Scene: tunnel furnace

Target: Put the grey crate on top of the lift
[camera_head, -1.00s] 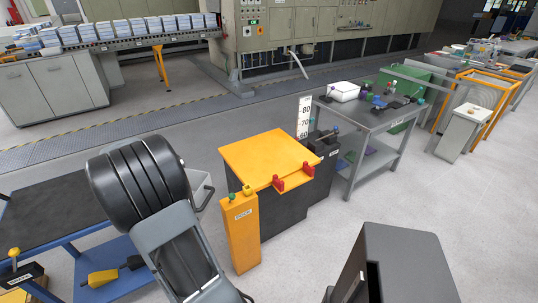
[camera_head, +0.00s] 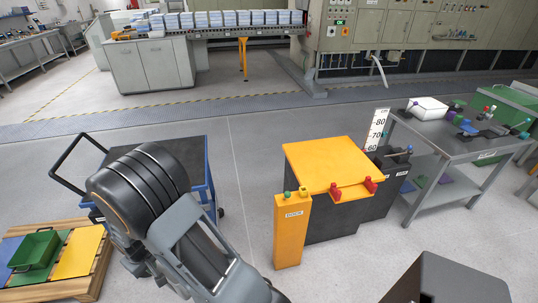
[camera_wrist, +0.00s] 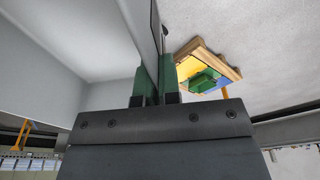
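The lift (camera_head: 322,160) stands right of centre in the head view. It has a flat yellow-orange top, a dark body, red stops on its near edge and a height scale behind it. The grey crate (camera_wrist: 95,45) fills the left of the wrist view as large pale walls, close to the camera. My gripper (camera_wrist: 154,78) has green fingers on both sides of one crate wall and is shut on it. In the head view my arm hides the gripper and crate, so the crate's underside and contents cannot be seen. The lift top is empty.
A yellow dock post (camera_head: 290,230) stands at the lift's front left. A grey workbench (camera_head: 450,150) with small items is right of the lift. A dark-topped blue cart (camera_head: 190,155) is behind my arm. A wooden pallet (camera_head: 92,285) with a green crate (camera_head: 35,250) lies left. Floor between cart and lift is clear.

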